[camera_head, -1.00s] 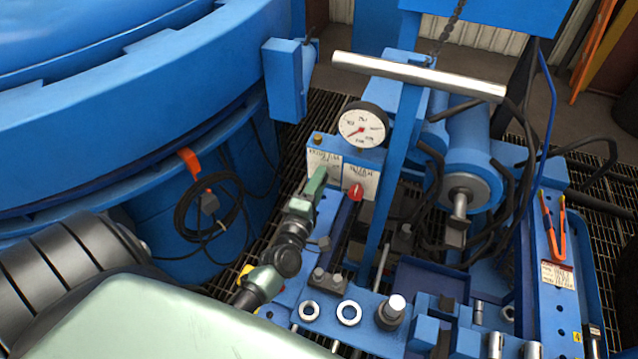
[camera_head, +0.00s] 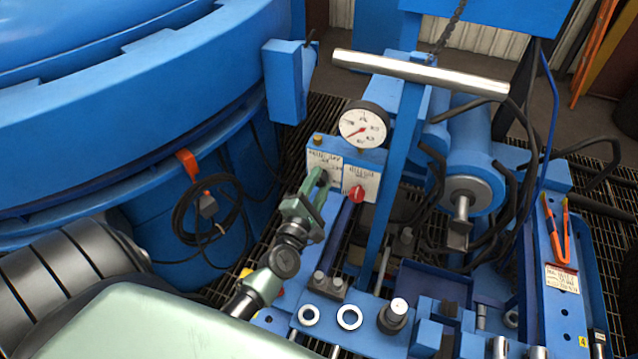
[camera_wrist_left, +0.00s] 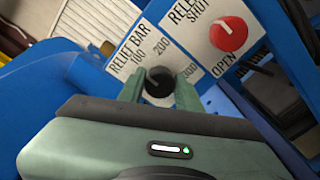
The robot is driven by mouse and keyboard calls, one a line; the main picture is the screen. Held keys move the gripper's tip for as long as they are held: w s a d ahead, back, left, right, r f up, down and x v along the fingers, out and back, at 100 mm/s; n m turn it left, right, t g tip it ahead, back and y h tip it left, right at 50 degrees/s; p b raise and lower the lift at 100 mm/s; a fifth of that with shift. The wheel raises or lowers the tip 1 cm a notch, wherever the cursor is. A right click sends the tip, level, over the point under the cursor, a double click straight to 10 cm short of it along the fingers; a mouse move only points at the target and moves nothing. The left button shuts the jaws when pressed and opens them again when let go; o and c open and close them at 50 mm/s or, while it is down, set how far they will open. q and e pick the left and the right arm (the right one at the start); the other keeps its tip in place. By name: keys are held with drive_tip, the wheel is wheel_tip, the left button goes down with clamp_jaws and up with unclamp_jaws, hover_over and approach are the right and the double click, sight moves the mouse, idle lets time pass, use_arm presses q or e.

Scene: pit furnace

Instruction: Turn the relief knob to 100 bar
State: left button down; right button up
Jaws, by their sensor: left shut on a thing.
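The relief knob (camera_wrist_left: 158,88) is a dark round knob at the lower edge of a white plate (camera_wrist_left: 163,22) marked "RELIEF BAR" with 100, 200 and 300. My left gripper (camera_head: 321,180) reaches the knob in the head view. In the left wrist view its two green fingers (camera_wrist_left: 159,80) stand on either side of the knob and are shut on it. The knob's pointer mark cannot be made out, so its setting is unclear. The round pressure gauge (camera_head: 364,125) above has a red needle pointing to the lower left. My right gripper is out of view.
A red relief shut/open knob (camera_head: 357,193) sits close to the right of the relief knob. A blue upright post (camera_head: 394,165) and a metal crossbar (camera_head: 420,76) stand to the right. A large blue furnace body (camera_head: 130,110) fills the left. Washers and sockets lie in front.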

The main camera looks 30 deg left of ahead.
use_arm(q)
drive_tip(key=c, duration=1)
unclamp_jaws()
drive_tip(key=shift+o, duration=0.2)
drive_tip(key=shift+s, duration=0.1)
drive_tip(key=b+v, duration=0.1)
drive_tip(key=v, duration=0.6)
drive_tip(key=shift+s, duration=0.3)
drive_tip(key=shift+d+f, duration=0.1)
drive_tip(key=shift+d, duration=0.05)
